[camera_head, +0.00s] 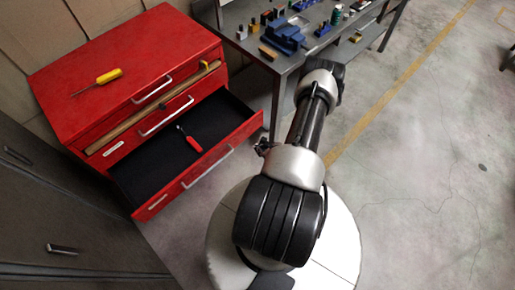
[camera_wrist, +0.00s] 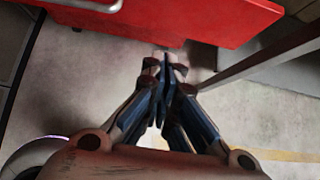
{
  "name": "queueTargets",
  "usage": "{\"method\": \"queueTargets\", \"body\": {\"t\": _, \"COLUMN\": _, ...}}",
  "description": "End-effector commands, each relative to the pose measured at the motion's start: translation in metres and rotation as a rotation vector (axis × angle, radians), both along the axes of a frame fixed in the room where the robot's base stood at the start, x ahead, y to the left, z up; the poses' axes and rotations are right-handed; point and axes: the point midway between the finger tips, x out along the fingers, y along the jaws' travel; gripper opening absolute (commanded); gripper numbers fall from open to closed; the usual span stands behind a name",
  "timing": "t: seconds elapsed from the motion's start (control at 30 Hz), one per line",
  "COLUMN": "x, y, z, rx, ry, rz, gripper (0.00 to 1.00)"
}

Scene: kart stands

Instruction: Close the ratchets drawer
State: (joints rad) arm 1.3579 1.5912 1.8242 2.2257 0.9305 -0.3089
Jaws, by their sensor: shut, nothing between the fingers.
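The red tool cabinet (camera_head: 105,62) stands at the left in the head view. Its lowest visible drawer (camera_head: 219,162) is pulled far out, with a dark lining and a silver handle. A red-handled tool with a metal shaft, like a ratchet (camera_head: 194,144), lies in it. The drawer's label is too small to read. In the wrist view a red front (camera_wrist: 215,18) with part of a handle crosses the top. My gripper (camera_wrist: 166,62) is shut and empty, just short of that red front; I cannot tell whether it touches. In the head view my arm mostly hides it.
A wooden-shafted tool (camera_head: 150,110) lies along the drawer above, which seems slightly open. A yellow-handled screwdriver (camera_head: 97,82) lies on the cabinet top. A grey workbench (camera_head: 262,47) with several tools stands behind my arm. Grey lockers (camera_head: 60,215) stand at the left. Floor is clear at the right.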

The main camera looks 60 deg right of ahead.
Motion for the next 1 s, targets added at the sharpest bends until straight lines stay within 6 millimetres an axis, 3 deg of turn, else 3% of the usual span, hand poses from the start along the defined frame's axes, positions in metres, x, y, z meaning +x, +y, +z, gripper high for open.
{"method": "queueTargets", "body": {"t": 0.33, "x": 0.052, "y": -0.011, "z": -0.055, "rx": -0.001, "ry": -0.001, "rz": 0.006, "gripper": 0.00}}
{"method": "queueTargets", "body": {"t": 0.6, "x": 0.085, "y": -0.020, "z": -0.051, "rx": -0.001, "ry": -0.001, "rz": 0.004, "gripper": 0.00}}
{"method": "queueTargets", "body": {"t": 1.0, "x": 0.089, "y": -0.021, "z": -0.051, "rx": 0.000, "ry": 0.000, "rz": 0.003, "gripper": 0.00}}
